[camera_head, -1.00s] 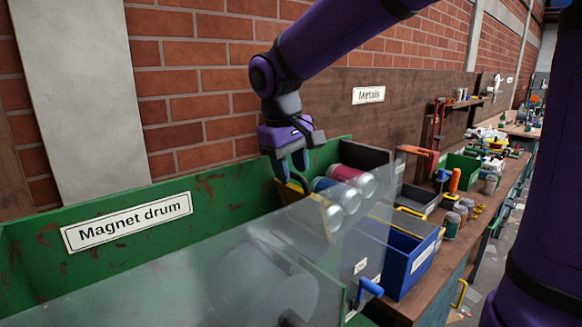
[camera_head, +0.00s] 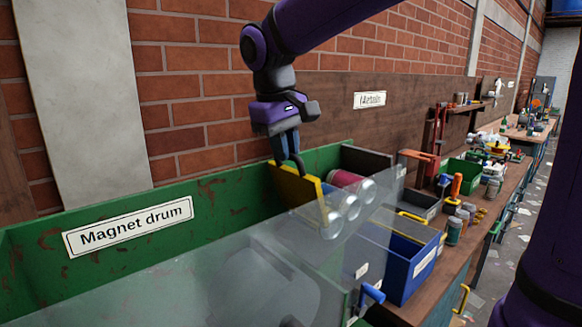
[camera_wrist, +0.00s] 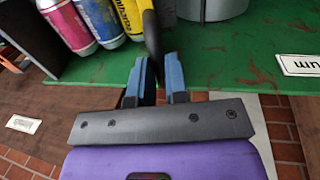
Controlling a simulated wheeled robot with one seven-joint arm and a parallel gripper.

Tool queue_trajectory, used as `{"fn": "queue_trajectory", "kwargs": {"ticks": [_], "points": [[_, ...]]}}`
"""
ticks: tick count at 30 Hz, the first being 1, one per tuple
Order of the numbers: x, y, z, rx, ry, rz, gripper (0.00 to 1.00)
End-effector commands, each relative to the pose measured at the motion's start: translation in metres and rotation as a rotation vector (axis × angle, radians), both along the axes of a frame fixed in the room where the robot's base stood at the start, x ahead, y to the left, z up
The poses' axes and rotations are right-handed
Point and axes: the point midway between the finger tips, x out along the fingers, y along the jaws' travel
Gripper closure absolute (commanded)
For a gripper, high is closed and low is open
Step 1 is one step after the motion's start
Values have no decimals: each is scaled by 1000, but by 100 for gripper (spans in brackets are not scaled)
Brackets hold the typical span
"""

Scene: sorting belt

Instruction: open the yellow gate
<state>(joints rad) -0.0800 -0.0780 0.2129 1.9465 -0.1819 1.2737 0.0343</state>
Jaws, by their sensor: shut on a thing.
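The yellow gate (camera_head: 300,188) is an upright panel in the green trough, beside the cans. In the wrist view it shows nearly edge-on as a yellow strip (camera_wrist: 147,6) at the top. My gripper (camera_head: 288,164) is at the gate's top edge, its blue fingers pointing down. In the wrist view the fingers (camera_wrist: 158,80) are closed around a dark piece (camera_wrist: 153,42) that runs up to the gate, seemingly its handle. The grip itself is partly hidden in the head view.
A pink can (camera_head: 348,181) and others lie on their sides right of the gate. A clear cover (camera_head: 250,270) is in front. A green trough wall (camera_head: 215,203) with the "Magnet drum" sign stands behind. A blue bin (camera_head: 402,275) stands front right.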

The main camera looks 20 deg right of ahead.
Motion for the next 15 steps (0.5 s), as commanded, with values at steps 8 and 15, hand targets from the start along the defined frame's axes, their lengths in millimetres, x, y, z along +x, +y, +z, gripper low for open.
{"fn": "queue_trajectory", "kwargs": {"ticks": [8, 15], "points": [[-2, 6, 20, 2, -3, 0, 100], [-2, 6, 19, 2, -2, 1, 72]]}}
